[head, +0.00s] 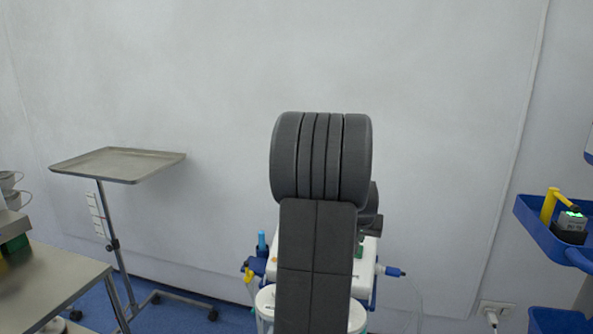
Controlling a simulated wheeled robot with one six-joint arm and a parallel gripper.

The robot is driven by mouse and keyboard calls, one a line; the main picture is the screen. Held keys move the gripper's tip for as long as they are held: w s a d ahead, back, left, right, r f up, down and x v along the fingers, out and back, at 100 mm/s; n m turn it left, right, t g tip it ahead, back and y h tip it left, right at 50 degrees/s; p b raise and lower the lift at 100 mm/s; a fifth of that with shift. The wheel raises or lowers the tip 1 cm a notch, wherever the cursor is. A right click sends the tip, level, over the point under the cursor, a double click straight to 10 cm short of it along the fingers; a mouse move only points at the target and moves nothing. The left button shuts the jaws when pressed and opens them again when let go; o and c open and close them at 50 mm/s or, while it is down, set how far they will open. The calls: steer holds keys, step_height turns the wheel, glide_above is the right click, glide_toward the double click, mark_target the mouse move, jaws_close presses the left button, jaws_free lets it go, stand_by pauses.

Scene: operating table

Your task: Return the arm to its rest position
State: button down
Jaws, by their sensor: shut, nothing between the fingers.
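My arm stands upright in the middle of the head view, with a dark grey ribbed joint at the top and a flat dark link below it. Small dark parts show behind its right side, and I cannot tell what they are. My gripper cannot be made out, and the arm's own bulk hides what is directly behind it.
A white device with blue fittings (366,262) stands behind my arm, partly hidden. A wheeled steel tray stand (118,165) is at left, a steel table (62,283) at front left. A blue bin (535,218) holds a small device at right. The wall above is bare.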

steer(key=shift+v, duration=1.15)
steer(key=shift+f, duration=0.1)
